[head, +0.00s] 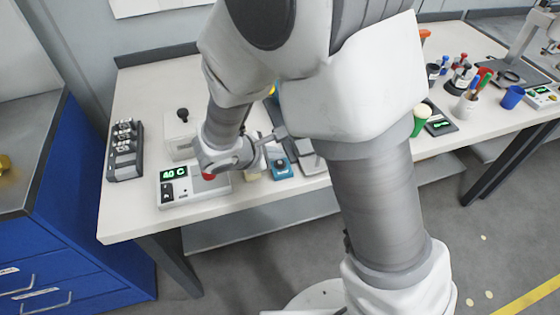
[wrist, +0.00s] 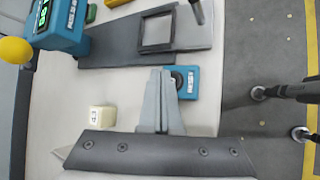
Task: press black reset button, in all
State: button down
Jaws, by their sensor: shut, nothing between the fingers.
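A small blue box (head: 282,171) with a white label stands near the front edge of the bench in the head view. In the wrist view the blue box (wrist: 190,92) has a reset label and a round black button (wrist: 178,79) on it, partly hidden by my fingers. My gripper (wrist: 161,72) is shut and empty, with its fingertips beside the button in that picture. I cannot tell whether they touch it. In the head view my gripper (head: 281,133) shows just above the box.
A taller blue device (wrist: 62,28) with a green display, a yellow ball (wrist: 15,51), a dark plate with a square frame (wrist: 157,32) and a cream cube (wrist: 102,118) are nearby. A white display unit (head: 178,198) lies left of the box. Bare bench lies in front.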

jog(key=shift+f, duration=0.1)
dwell(0.5)
jog(key=shift+f+b, duration=0.4)
jog(key=shift+b, duration=0.25)
jog(key=shift+f+b, duration=0.35)
jog(key=shift+b, duration=0.05)
dwell(0.3)
jog(key=shift+r, duration=0.15)
dwell(0.3)
jog(key=shift+r+p, duration=0.5)
jog(key=shift+r, duration=0.15)
jog(key=shift+r, duration=0.1)
notch_tip(320, 180, up, 5)
jog(key=p, duration=0.3)
dwell(0.7)
